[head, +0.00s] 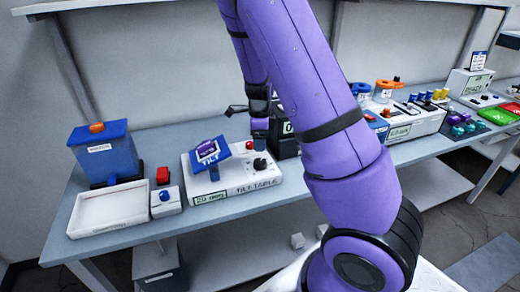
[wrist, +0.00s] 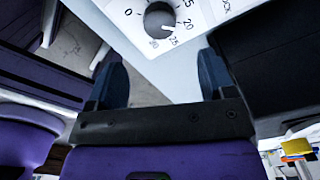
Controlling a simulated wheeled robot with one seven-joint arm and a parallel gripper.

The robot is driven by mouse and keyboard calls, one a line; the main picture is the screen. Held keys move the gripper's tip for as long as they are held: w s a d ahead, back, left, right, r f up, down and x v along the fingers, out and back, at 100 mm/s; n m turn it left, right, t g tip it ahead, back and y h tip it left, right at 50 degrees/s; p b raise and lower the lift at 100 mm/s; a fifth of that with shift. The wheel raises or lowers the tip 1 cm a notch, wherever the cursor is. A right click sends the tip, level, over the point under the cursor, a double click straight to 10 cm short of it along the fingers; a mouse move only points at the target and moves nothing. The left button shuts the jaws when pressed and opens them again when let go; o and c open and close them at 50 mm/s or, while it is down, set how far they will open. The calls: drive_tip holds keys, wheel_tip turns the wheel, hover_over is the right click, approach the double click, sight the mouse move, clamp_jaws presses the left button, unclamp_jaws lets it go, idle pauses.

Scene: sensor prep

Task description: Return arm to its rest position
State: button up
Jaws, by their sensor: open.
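My purple arm crosses the middle of the head view and hides part of the bench. My gripper (head: 260,127) hangs over the right end of the white tilt table unit (head: 235,183), just above its black knob (head: 260,164). In the wrist view my gripper (wrist: 161,75) has its two dark blue fingers spread apart with nothing between them. The black dial knob (wrist: 160,20) shows beyond the fingertips, apart from them, on a white face with printed numbers.
On the bench (head: 150,140) stand a blue bin (head: 103,150), a white tray (head: 110,208), a red button (head: 162,175) and a tilted blue platform (head: 210,152). A black box (head: 283,140) is close right of my gripper. Other stations line the right. A shelf (head: 90,5) runs above.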

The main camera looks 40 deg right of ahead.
drive_tip(key=shift+r, duration=0.55)
drive_tip(key=s+a+r+n+t+y, duration=0.1)
drive_tip(key=s+a+r+n, duration=0.4)
drive_tip(key=r, duration=0.4)
drive_tip(key=s+a+r+n+t+y, duration=0.1)
drive_tip(key=s+a+r+n, duration=0.3)
drive_tip(key=r+n, duration=0.35)
drive_tip(key=s+a+r+n+t+h, duration=0.1)
drive_tip(key=s+a+r+n, duration=0.1)
drive_tip(key=s+r+n, duration=0.3)
drive_tip(key=s+a+r+n+t+h, duration=0.1)
drive_tip(key=s+r+n, duration=0.5)
drive_tip(key=s, duration=0.6)
drive_tip(key=shift+s+a+n+t, duration=0.35)
drive_tip(key=shift+a+n+t, duration=0.2)
drive_tip(key=shift+n, duration=0.6)
